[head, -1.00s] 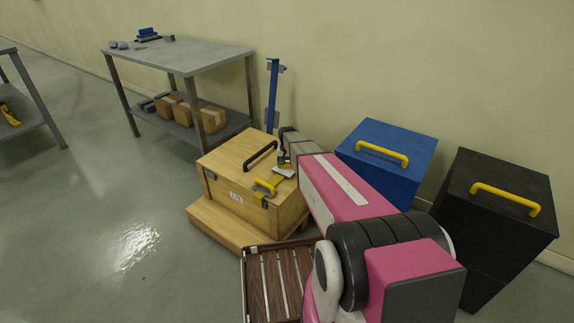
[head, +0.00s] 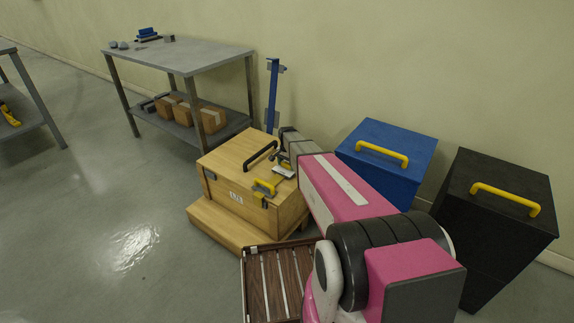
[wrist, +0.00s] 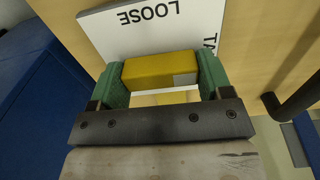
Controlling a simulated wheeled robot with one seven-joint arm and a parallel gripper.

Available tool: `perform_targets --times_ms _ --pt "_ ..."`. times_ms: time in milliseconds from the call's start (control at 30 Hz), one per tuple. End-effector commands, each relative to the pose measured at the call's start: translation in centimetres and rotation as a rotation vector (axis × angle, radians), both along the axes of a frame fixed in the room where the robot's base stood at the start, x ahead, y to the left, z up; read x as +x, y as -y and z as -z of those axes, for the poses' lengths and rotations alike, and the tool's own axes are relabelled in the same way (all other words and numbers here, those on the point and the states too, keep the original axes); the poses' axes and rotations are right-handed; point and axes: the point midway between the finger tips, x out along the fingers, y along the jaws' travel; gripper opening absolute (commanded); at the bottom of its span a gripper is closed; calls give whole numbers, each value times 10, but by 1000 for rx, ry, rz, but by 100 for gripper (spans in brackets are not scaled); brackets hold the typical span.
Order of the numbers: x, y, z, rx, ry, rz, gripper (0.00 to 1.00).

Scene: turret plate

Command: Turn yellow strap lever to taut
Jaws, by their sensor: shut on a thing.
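The wooden crate (head: 226,218) stands on a wooden base, with a white label and a black handle on its lid. My gripper (wrist: 161,76) is shut on the yellow lever (wrist: 160,69), with a green pad against each end. Beside the lever a white plate (wrist: 135,27) reads "LOOSE" and, partly cut off, "TA". A yellow handle-like part (head: 264,187) sits at the crate's front edge.
A blue box (head: 385,145) and a black box (head: 495,205), both with yellow handles, stand right of the crate. A blue post (head: 272,95) rises behind it. A grey table (head: 180,55) stands behind left. A slatted brown rack (head: 275,280) lies in front.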

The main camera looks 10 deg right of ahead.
Motion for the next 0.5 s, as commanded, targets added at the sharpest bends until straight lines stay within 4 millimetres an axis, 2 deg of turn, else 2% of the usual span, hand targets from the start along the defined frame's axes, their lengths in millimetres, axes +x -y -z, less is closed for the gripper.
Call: perform_targets --times_ms 400,433,500 --pt "0 0 0 0 0 9 49" --pt "0 0 0 0 0 8 82" --pt "0 0 0 0 0 8 98"
